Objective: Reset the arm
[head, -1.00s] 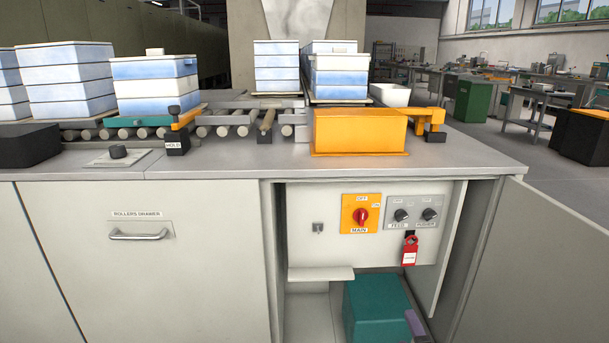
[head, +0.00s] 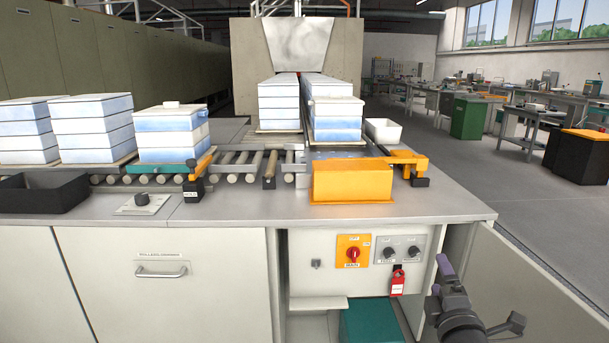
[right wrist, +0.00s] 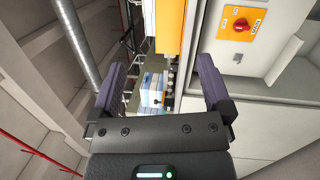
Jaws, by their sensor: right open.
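My right gripper (head: 446,284) shows at the lower right of the head view, in front of the open cabinet door. In the right wrist view its two dark purple fingers (right wrist: 158,85) stand wide apart with nothing between them. It is clear of the counter and the switch panel. My left gripper is not in view. The switch panel (head: 325,278) in the open cabinet carries a red main switch (head: 352,254) on a yellow plate, two black knobs and a red lockout tag (head: 398,283). The main switch also shows in the right wrist view (right wrist: 240,25).
An orange guard box (head: 352,181) stands on the counter (head: 235,208). Stacks of white-blue blocks (head: 95,128) sit along the rollers. A black bin (head: 42,193) is at the left. The cabinet door (head: 520,295) stands open at the right.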

